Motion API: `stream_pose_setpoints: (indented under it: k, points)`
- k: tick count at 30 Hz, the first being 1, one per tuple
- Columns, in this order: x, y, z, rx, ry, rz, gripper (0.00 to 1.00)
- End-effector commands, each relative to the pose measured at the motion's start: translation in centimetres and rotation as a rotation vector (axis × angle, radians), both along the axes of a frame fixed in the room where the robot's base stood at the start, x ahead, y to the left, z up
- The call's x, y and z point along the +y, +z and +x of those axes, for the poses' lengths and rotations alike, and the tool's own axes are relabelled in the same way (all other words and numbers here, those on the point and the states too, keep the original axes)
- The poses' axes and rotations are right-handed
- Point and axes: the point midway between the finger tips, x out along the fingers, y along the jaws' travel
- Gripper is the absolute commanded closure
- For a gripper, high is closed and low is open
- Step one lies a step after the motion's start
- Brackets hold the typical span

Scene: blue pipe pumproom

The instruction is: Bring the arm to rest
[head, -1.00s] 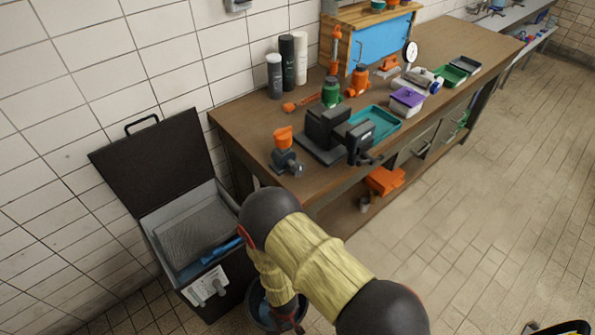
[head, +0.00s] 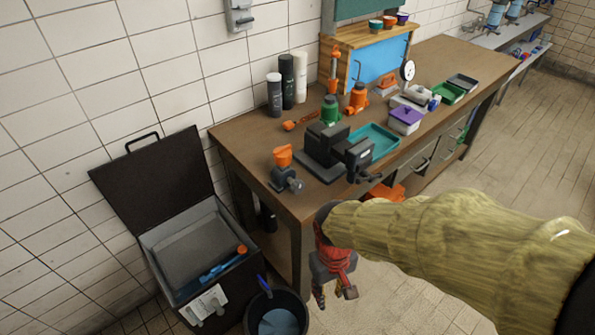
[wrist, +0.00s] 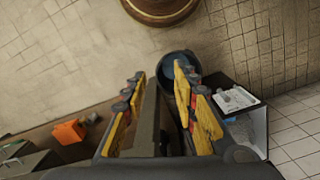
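My arm reaches in from the right in the head view, its yellowish sleeve crossing in front of the bench. My gripper (head: 334,295) hangs pointing down beside the front end of the workbench (head: 235,128), to the right of a dark bucket (head: 277,322). In the wrist view my gripper (wrist: 160,76) has its two yellow fingers apart. A dark grey bar shows between the fingers there; I cannot tell whether it is a bench part behind them. In the head view nothing visible hangs from the gripper.
An open dark bin (head: 195,235) holding a blue tool with an orange end (head: 222,264) stands by the wall. The bench carries a vise (head: 325,150), a teal tray (head: 378,140) and bottles. Tiled floor (head: 530,140) is clear at the right.

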Motion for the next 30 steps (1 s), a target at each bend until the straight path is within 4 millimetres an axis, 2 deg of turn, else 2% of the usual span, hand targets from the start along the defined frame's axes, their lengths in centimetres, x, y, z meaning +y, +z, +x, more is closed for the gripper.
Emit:
stream_pose_setpoints:
  k: [1, 6, 12, 18, 22, 30]
  points:
    - [-1.0, 2.2, -0.2, -0.034, -0.029, 0.013, 0.71]
    - [-4.1, 8.1, -1.3, -0.147, -0.121, 0.047, 0.71]
    - [-7.5, 14.5, -2.0, -0.35, -0.23, 0.092, 0.71]
    - [-10.0, 19.6, -2.3, -0.526, -0.316, 0.112, 0.71]
    - [-11.0, 20.6, -2.5, -0.566, -0.353, 0.109, 0.71]
    - [-11.3, 20.5, -2.4, -0.564, -0.362, 0.106, 0.71]
